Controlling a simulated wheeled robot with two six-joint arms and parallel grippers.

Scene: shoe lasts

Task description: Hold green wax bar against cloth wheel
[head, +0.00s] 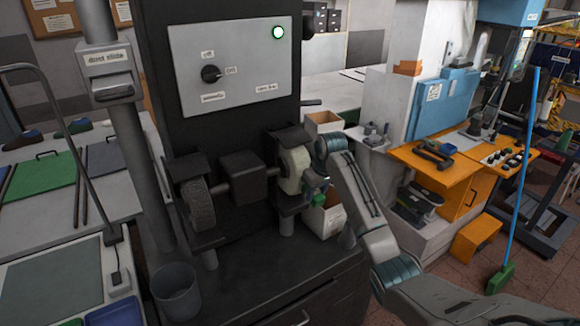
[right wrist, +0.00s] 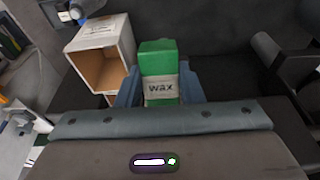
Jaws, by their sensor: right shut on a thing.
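The green wax bar (right wrist: 158,58) has a paper band marked "wax". It stands between the two blue-grey fingers of my right gripper (right wrist: 159,88), which is shut on it. In the head view the right gripper (head: 322,186) is at the right side of the grinding machine, and a little green of the bar (head: 318,199) shows below it. The pale cloth wheel (head: 294,168) is on the machine's right end, just left of the gripper. I cannot tell whether bar and wheel touch. My left gripper is not in view.
A dark wheel (head: 197,205) sits at the machine's left end. The control panel (head: 233,68) has a knob and a lit green lamp. An open box (right wrist: 98,72) stands beside the bar in the wrist view. A grey bin (head: 176,292) is at lower left.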

